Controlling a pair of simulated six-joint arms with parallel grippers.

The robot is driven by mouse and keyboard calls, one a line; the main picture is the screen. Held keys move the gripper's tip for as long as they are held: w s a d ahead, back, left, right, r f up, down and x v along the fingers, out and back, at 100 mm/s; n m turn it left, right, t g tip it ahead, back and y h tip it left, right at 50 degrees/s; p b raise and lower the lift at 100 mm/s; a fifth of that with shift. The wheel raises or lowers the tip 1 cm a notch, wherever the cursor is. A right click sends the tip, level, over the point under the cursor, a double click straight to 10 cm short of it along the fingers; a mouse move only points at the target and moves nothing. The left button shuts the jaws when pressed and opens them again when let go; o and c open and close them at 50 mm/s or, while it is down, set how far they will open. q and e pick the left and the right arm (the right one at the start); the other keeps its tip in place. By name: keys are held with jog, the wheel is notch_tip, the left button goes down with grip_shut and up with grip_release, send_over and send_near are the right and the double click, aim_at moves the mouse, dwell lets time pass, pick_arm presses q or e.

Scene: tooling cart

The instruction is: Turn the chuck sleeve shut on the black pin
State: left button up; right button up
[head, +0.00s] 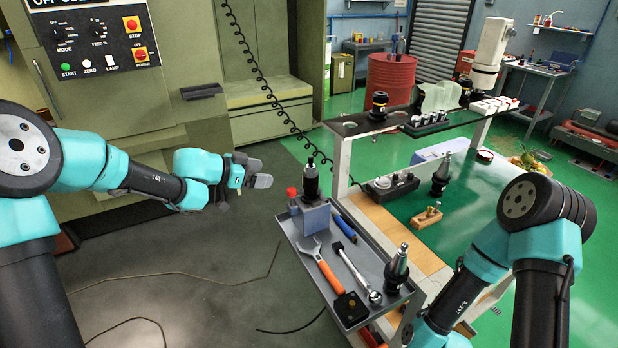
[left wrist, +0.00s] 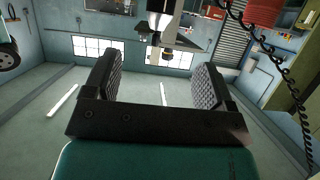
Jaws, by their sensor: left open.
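A black upright tool (head: 311,183) stands in a blue-grey block (head: 314,216) at the back of the cart tray. It looks like the chuck, with a thin tip on top; I cannot make out the sleeve or the black pin separately. My left gripper (head: 262,172) is left of it, apart from it, at about the height of its top in the picture. In the left wrist view its two ridged jaws (left wrist: 152,88) are wide apart with nothing between them. My right arm comes in at the lower right, but its gripper is out of the picture.
The grey cart tray (head: 302,251) holds an orange-handled wrench (head: 330,275), a ratchet (head: 356,272), a blue-handled tool (head: 345,229), a red-capped item (head: 292,196) and a silver-tipped holder (head: 398,268). A bench (head: 400,212) stands right of the cart. Open floor lies left of the tray.

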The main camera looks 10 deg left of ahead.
aim_at(304, 176)
pick_arm(q)
jog(key=x, duration=1.7)
jog(key=shift+w+d+f, duration=0.1)
jog(key=shift+d, duration=0.05)
jog(key=shift+c, duration=0.4)
jog(key=c, duration=0.9)
jog(key=shift+o, duration=0.2)
